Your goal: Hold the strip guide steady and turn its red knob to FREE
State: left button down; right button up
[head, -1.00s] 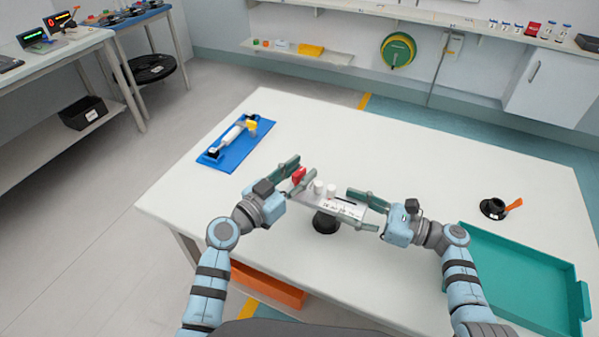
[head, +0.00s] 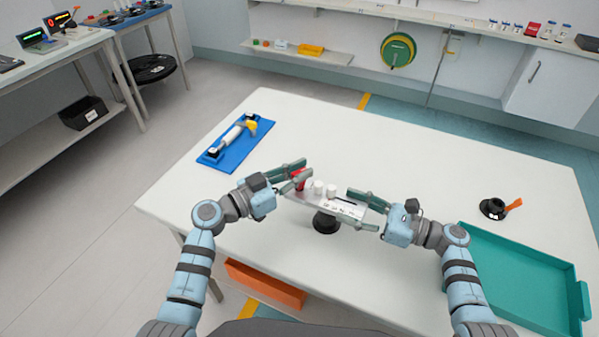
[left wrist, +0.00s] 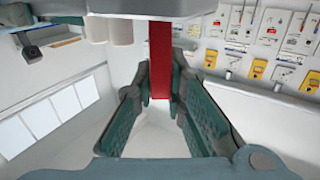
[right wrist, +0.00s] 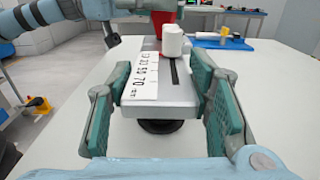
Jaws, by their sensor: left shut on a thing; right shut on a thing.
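The strip guide (head: 338,206) is a pale grey bar with a printed scale and white rollers, on a round black base (head: 325,222) at the table's near side. Its red knob (head: 300,184) is at the left end. My left gripper (head: 303,172) is shut on the red knob, which shows as a red bar (left wrist: 160,60) between the fingers in the left wrist view. My right gripper (head: 354,207) is shut on the guide's right end; the right wrist view shows the scale (right wrist: 148,80) and a dark slot between its fingers. I cannot read any knob marking.
A blue tray (head: 211,158) with a white and yellow tool lies at the table's left. A black round piece with an orange tab (head: 493,208) and a teal tray (head: 520,275) are at the right. The table's far middle is clear.

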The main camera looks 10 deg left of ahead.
pick_arm(q)
jog(key=shift+f+m+g+h, duration=0.1)
jog(key=shift+m+g+h, duration=1.3)
jog(key=shift+g, duration=0.5)
jog(key=c, duration=1.6)
grip_release()
jog(key=shift+a, duration=0.1)
jog(key=v, duration=1.2)
jog(key=shift+w, duration=0.1)
